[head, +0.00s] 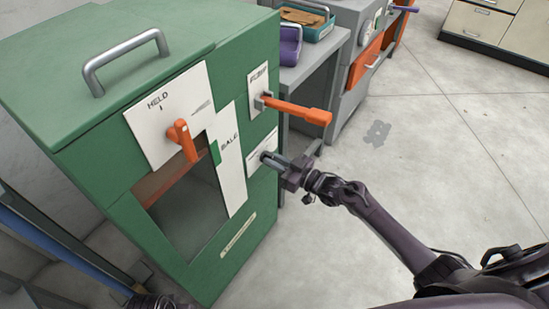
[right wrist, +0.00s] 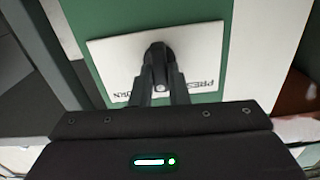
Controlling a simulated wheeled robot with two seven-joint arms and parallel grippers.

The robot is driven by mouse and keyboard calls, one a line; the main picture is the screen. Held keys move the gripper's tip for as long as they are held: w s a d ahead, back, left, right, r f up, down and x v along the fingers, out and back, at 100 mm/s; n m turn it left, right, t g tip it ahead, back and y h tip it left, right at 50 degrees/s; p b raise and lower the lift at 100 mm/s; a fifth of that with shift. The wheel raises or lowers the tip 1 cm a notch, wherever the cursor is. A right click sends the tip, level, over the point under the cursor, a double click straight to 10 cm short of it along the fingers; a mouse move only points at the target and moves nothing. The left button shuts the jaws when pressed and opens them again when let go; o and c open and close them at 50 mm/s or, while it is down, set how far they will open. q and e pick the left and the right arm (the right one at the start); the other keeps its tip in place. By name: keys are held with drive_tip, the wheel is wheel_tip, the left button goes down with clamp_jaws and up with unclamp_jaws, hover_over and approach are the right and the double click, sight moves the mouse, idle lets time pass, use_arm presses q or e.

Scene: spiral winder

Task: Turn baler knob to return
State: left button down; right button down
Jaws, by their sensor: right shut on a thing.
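The green baler (head: 95,185) stands on the left of the head view. On its front, the lowest white plate (head: 262,150) carries a dark knob. In the right wrist view this knob (right wrist: 158,55) stands in front of the plate, whose upside-down lettering is partly hidden. My right gripper (head: 272,158) reaches in from the right, with its fingers closed around the knob. Most of the knob is hidden by the fingers in the head view. My left gripper is not clearly in view.
An orange lever (head: 300,111) sticks out just above my right gripper. An orange handle (head: 183,140) sits on the plate marked HELD. A grey bench (head: 315,75) with a purple bin (head: 290,45) stands behind. The floor at right is clear.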

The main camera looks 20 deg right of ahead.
use_arm(q)
wheel_tip(320, 180, down, 8)
drive_tip(key=a+p, duration=0.1)
drive_tip(key=p, duration=0.1)
drive_tip(key=shift+s+t, duration=0.3)
use_arm(e)
drive_tip(key=shift+w+d+f+m, duration=0.1)
drive_tip(key=shift+m, duration=2.05)
drive_tip(key=shift+d+f+m, duration=0.1)
drive_tip(key=shift+m, duration=2.05)
use_arm(q)
drive_tip(key=shift+a, duration=0.15)
use_arm(e)
drive_tip(key=c, duration=1.4)
unclamp_jaws()
drive_tip(key=shift+r, duration=0.1)
